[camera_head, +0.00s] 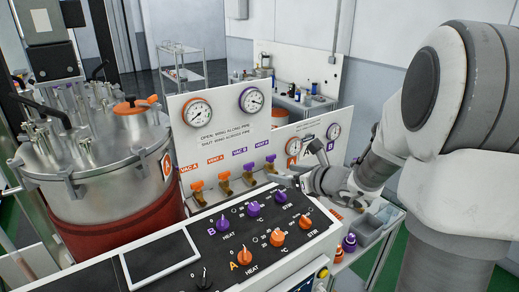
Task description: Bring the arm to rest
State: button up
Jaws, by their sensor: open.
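My arm (375,165) comes in from the right side and reaches left over the control panel. My gripper (293,162) is at its end, with its two fingers spread apart and nothing seen between them. It is in front of the upright valve board (222,152), near the right end of the row of valves. A valve with a purple handle (270,159) is just left of the fingers. I cannot tell whether the fingers touch anything. The arm hides part of the board's right side.
A steel vessel (105,175) with clamps stands at the left. The black panel (240,238) below my gripper carries several purple and orange knobs. Gauges (252,99) top the board. A grey bin (367,229) and small bottles (349,242) stand at the lower right. A wheeled cart (181,68) is behind.

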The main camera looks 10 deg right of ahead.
jog(key=s+a+r+n+g+y+b, duration=0.15)
jog(key=s+a+n+g, duration=0.45)
jog(key=s+a+n, duration=0.75)
jog(key=s+d+r+n+h, duration=0.1)
jog(key=s+d+n+h, duration=0.2)
jog(key=s+n, duration=0.4)
jog(key=s+d+r+n+g+h, duration=0.1)
jog(key=s+d+r+n+h, duration=0.1)
jog(key=s+d+n+h, duration=0.2)
jog(key=shift+s+n, duration=1.9)
jog(key=shift+n, duration=1.55)
